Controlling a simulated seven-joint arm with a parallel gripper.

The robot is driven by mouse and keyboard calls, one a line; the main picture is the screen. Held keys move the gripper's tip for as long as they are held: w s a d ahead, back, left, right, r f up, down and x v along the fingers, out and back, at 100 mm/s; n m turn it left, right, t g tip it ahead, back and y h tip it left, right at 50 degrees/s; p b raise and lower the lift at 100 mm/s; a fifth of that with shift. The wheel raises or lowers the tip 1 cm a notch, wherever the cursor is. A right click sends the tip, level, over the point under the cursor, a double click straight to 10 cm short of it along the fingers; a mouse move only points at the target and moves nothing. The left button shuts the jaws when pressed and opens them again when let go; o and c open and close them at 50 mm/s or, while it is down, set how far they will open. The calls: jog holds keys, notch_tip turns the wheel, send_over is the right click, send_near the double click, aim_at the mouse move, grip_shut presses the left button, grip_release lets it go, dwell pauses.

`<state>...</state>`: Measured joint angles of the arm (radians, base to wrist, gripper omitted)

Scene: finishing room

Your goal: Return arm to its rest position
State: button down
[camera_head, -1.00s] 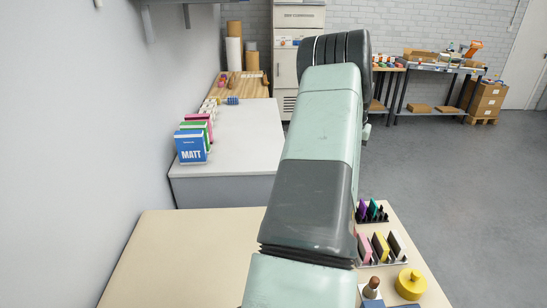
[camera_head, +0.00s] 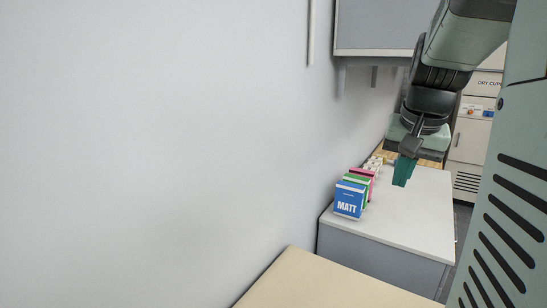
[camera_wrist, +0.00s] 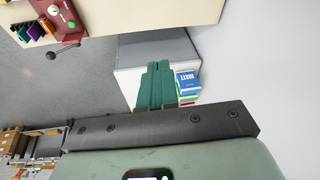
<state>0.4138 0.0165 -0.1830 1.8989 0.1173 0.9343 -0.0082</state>
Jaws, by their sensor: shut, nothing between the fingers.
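My gripper (camera_head: 404,171) hangs from my arm at the right of the head view, fingers pointing down, in front of the white-topped cabinet as seen there. Its green fingers are closed together with nothing between them. They also show in the wrist view (camera_wrist: 157,84), side by side and touching. The arm's upper part runs up out of the top of the head view.
Blue, green and pink boxes, the blue one (camera_head: 349,199) marked MATT, stand on the white-topped cabinet (camera_head: 415,215). A grey wall cupboard (camera_head: 375,25) hangs above. The wrist view shows a dark red device (camera_wrist: 63,18).

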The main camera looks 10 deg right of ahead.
jog(key=s+a+n+t, duration=0.1)
jog(key=s+a+n, duration=0.3)
jog(key=s+a, duration=0.4)
jog(key=s+a+n+t+y, duration=0.1)
jog(key=s+a+n, duration=0.2)
jog(key=s+a, duration=0.4)
jog(key=a, duration=0.7)
jog(key=shift+s+a+f+n, duration=0.15)
jog(key=shift+s+a+n, duration=0.1)
jog(key=shift+s+n, duration=0.15)
jog(key=c, duration=1.8)
grip_release()
jog(key=shift+c, duration=0.2)
